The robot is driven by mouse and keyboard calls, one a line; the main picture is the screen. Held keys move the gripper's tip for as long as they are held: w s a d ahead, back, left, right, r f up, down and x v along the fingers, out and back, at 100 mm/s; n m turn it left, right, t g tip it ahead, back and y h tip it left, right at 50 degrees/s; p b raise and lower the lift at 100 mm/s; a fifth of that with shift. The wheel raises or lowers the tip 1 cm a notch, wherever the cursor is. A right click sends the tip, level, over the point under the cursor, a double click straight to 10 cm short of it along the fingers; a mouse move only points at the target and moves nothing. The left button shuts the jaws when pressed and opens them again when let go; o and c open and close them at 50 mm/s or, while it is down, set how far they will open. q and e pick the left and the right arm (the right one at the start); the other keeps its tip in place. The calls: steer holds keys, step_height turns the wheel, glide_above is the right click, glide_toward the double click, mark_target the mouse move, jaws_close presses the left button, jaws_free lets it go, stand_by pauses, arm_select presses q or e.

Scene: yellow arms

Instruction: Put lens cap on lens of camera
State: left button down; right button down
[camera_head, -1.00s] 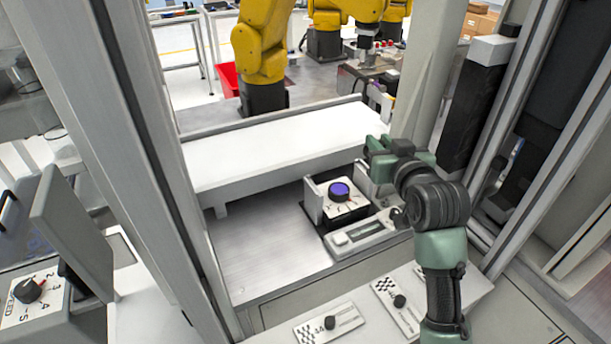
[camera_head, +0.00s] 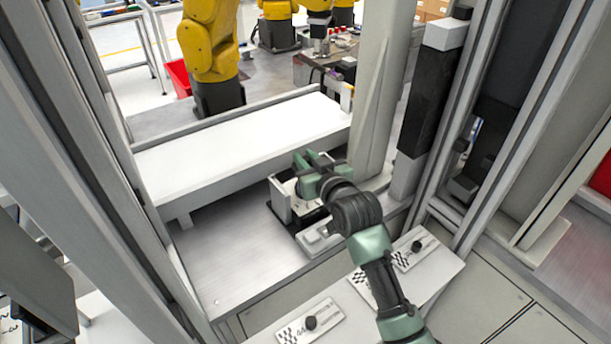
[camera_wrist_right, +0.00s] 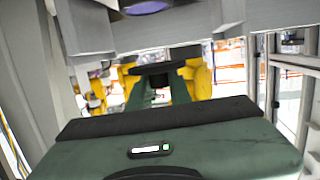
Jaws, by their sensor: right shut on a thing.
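My right gripper (camera_head: 306,163) reaches in from the lower right in the head view. Its fingers are above the small white-walled station (camera_head: 281,204) and block most of it. In the right wrist view, its green fingers (camera_wrist_right: 159,90) are shut on a dark flat disc, seemingly the lens cap (camera_wrist_right: 158,68). The purple lens of the camera (camera_wrist_right: 147,7) shows at the top edge of the wrist view, apart from the cap. The lens is hidden behind my right gripper in the head view. My left gripper is not in view.
A white raised shelf (camera_head: 240,150) lies behind the station. A grey post (camera_head: 378,110) and a black-and-white column (camera_head: 428,110) stand close to my right arm. Panels with black knobs (camera_head: 311,322) lie in front. Bare metal table (camera_head: 225,250) is free left of the station.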

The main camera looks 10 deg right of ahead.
steer(key=shift+f, duration=2.8)
steer(key=shift+f, duration=0.15)
steer(key=c, duration=1.3)
jaws_free()
steer(key=shift+r, duration=0.2)
steer(key=b+v, duration=0.1)
steer(key=v, duration=1.1)
steer(key=shift+s, duration=0.1)
steer(key=shift+f, duration=0.1)
